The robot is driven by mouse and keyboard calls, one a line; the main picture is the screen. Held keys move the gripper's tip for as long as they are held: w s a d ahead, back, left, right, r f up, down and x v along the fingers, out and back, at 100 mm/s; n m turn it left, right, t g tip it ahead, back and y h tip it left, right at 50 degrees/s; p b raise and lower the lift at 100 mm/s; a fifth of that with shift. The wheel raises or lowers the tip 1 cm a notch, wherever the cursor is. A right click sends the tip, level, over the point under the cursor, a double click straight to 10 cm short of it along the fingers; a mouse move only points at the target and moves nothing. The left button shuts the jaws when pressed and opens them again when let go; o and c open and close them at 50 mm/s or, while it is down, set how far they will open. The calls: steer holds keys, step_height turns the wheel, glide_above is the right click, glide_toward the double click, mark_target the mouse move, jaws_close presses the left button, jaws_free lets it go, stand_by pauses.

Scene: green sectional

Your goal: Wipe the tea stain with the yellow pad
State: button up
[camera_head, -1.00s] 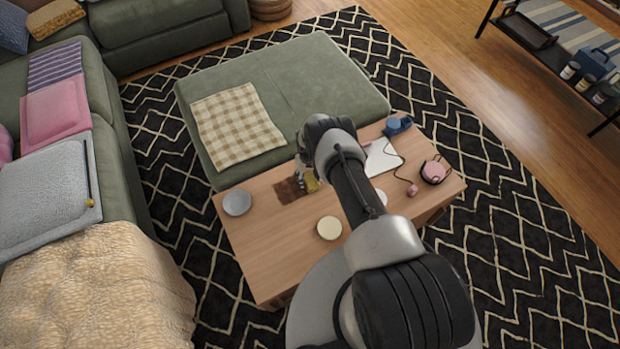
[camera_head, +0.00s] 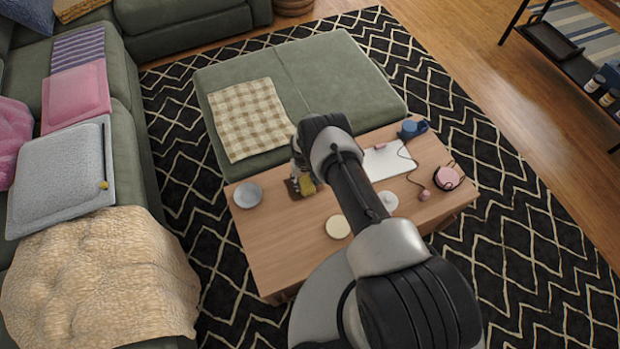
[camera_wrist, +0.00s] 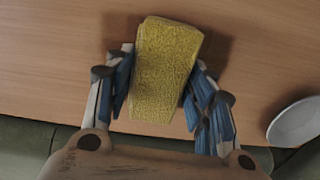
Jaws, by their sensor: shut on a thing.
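The yellow pad (camera_wrist: 166,70) is held between the two fingers of my gripper (camera_wrist: 162,85) in the wrist view, over the wooden table top. In the head view the pad (camera_head: 307,188) is small, at the lower end of my gripper (camera_head: 301,176). The brown tea stain (camera_head: 291,188) shows just left of the pad on the table, partly hidden by my gripper. In the wrist view only dim dark patches show around the pad, and I cannot tell stain from shadow. Whether the pad touches the table is not clear.
On the coffee table (camera_head: 283,250) are a grey plate (camera_head: 248,195) left of the stain, a cream round lid or dish (camera_head: 338,227), a white notebook (camera_head: 388,160), a blue mug (camera_head: 412,129) and a pink round item (camera_head: 447,178). The green ottoman (camera_head: 335,85) adjoins the far edge.

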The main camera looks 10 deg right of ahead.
mark_target(286, 188)
steer(key=shift+s+a, duration=0.25)
steer(key=shift+a, duration=0.95)
steer(key=shift+s+a, duration=0.3)
steer(key=shift+a, duration=0.9)
steer(key=shift+s+a, duration=0.25)
steer(key=shift+a, duration=1.05)
steer(key=shift+w+a+f, duration=0.1)
steer(key=shift+w+a, duration=0.05)
steer(key=shift+w, duration=0.65)
steer(key=shift+w+d+r, duration=0.1)
steer(key=shift+w+d, duration=0.15)
steer(key=shift+d, duration=0.95)
steer(key=shift+w+d+r, duration=0.1)
steer(key=shift+w+d, duration=0.2)
steer(key=shift+d, duration=0.95)
steer(key=shift+w+d, duration=0.25)
steer(key=shift+d, duration=0.95)
steer(key=shift+w+d+f, duration=0.1)
steer(key=shift+w+d, duration=0.1)
steer(key=shift+d, duration=0.95)
steer(key=shift+w+d+r, duration=0.1)
steer(key=shift+w+d, duration=0.15)
steer(key=shift+d, duration=0.95)
steer(key=shift+w+d+f, duration=0.1)
steer(key=shift+w+d, duration=0.1)
steer(key=shift+d, duration=0.95)
steer(key=shift+r+p, duration=2)
steer(key=shift+r, duration=1.05)
